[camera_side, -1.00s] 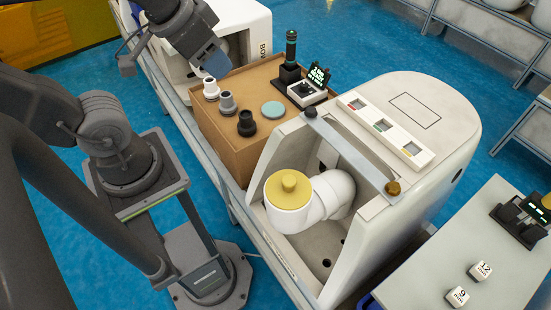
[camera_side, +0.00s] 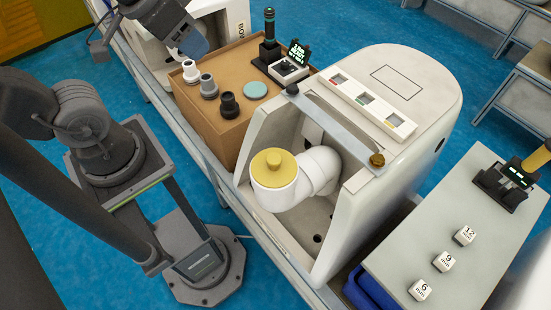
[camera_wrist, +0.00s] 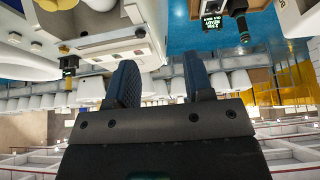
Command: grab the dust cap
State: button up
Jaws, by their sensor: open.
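The yellow dust cap (camera_side: 274,166), a round disc with a raised knob, sits on the open end of the white pipe (camera_side: 316,170) in the near toilet (camera_side: 400,75). My gripper (camera_side: 147,48) is at the upper left of the side view, open and empty, well away from the cap. Its two dark fingers stand apart in the wrist view (camera_wrist: 160,80).
A brown box (camera_side: 225,135) beside the toilet bears white, grey and black collars, a teal disc (camera_side: 255,90) and a small display device (camera_side: 290,65). A metal bar (camera_side: 335,125) crosses the toilet opening. Numbered blocks (camera_side: 447,260) lie on the right table.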

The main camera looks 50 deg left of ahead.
jog(key=shift+o, duration=0.9)
jog(key=m+g, duration=0.6)
jog(key=m, duration=1.2)
send_over(274, 157)
notch_tip(274, 157, down, 3)
notch_tip(274, 157, down, 13)
jog(key=c, duration=1)
jog(key=shift+r, duration=0.1)
